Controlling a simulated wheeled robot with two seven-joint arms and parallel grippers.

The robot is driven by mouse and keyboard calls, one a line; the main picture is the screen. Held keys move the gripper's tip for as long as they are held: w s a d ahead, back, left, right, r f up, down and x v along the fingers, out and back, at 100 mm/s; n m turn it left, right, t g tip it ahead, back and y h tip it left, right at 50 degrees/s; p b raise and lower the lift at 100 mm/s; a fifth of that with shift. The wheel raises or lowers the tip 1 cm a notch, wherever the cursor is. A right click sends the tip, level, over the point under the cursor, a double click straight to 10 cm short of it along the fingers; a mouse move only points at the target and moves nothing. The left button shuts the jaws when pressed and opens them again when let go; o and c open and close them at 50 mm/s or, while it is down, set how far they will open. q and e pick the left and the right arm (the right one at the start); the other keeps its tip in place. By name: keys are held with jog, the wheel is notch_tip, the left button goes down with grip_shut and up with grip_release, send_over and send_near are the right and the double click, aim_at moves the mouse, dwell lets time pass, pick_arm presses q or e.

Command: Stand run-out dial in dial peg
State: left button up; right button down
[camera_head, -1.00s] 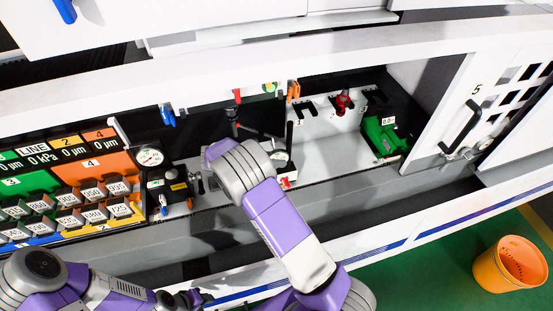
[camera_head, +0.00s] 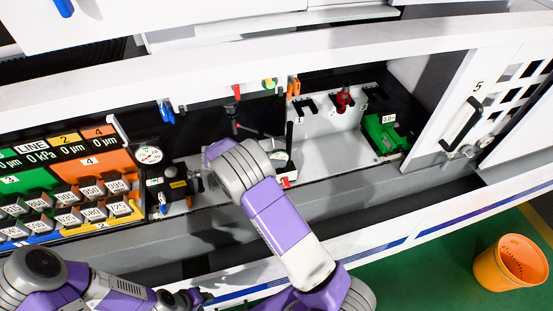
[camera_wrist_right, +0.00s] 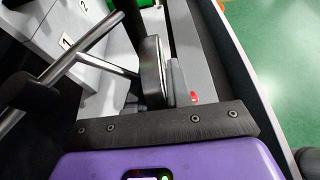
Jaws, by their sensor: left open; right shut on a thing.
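A round dial with a pale face and dark rim, which I take for the run-out dial (camera_head: 279,155), shows just right of my right wrist in the head view. In the right wrist view the dial (camera_wrist_right: 152,72) is almost edge-on, close in front of the gripper's black bar. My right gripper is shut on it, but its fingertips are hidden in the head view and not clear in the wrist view. A black upright post (camera_head: 289,136) stands beside the dial; I cannot tell if it belongs to the dial peg. My left gripper (camera_head: 188,297) is open and empty at the bottom edge.
A red part (camera_head: 343,99) sits in the numbered rack, and a green block (camera_head: 383,132) lies right of it. A gauge (camera_head: 149,156) and black-orange device (camera_head: 175,184) stand left. Crossed metal rods (camera_wrist_right: 75,55) are close to the right gripper. The grey ledge's right part is free.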

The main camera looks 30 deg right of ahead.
jog(key=shift+d+f, duration=0.1)
jog(key=shift+f, duration=0.25)
dwell(2.1)
dwell(0.4)
jog(key=c, duration=1)
grip_release()
jog(key=shift+o, duration=0.2)
jog(key=shift+a+f, duration=0.2)
jog(key=shift+f, duration=0.1)
jog(key=v, duration=0.7)
jog(key=shift+a+r+b, duration=0.2)
jog(key=shift+r+b, duration=0.1)
jog(key=shift+b, duration=0.15)
